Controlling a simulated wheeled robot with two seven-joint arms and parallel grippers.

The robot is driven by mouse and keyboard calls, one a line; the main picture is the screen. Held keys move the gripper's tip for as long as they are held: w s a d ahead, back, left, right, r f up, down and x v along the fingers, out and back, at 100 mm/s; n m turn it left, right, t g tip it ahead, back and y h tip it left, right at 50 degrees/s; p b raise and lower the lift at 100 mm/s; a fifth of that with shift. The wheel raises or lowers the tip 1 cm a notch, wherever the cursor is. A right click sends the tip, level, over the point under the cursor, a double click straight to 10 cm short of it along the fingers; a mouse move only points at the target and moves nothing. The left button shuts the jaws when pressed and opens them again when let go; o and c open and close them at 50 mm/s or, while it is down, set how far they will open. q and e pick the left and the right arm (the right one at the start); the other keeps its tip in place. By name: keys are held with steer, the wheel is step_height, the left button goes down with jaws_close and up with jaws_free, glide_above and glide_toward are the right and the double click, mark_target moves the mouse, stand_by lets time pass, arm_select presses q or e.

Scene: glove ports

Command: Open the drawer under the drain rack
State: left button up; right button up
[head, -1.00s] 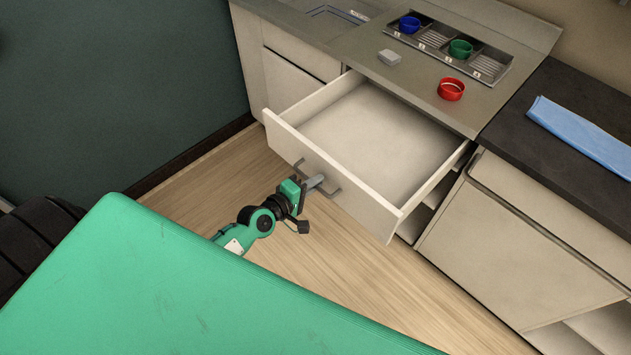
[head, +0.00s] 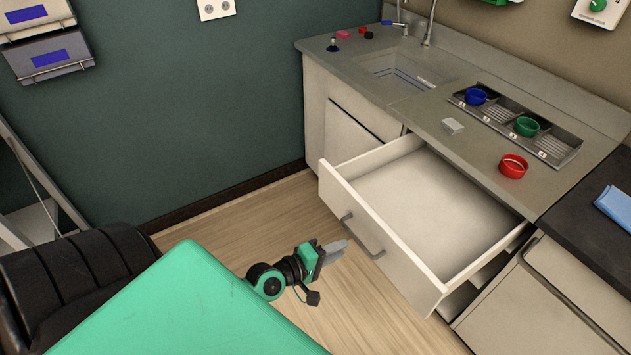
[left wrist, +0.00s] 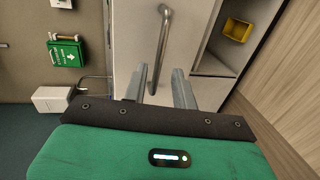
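The drawer (head: 412,282) under the drain rack (head: 560,150) stands pulled far out, and its white inside is empty. Its grey bar handle (head: 362,234) is on the front panel and also shows in the left wrist view (left wrist: 161,45). My left gripper (head: 338,246) is just in front of the handle in the head view. In the left wrist view its two fingers (left wrist: 164,75) are apart with nothing held between them, and the handle appears beyond the fingertips. My right gripper is in neither view.
A blue ring (head: 476,96) and a green ring (head: 527,126) sit in the rack. A red ring (head: 513,166) and a small pale block (head: 453,126) are on the counter. A black chair (head: 75,275) is at left. Wooden floor before the drawer is clear.

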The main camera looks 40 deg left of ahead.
arm_select(q)
steer(key=b+v, duration=0.1)
steer(key=v, duration=0.5)
steer(key=shift+s, duration=0.2)
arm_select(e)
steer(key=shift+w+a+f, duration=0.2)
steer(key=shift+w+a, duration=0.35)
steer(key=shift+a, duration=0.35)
arm_select(q)
steer(key=shift+a, duration=0.1)
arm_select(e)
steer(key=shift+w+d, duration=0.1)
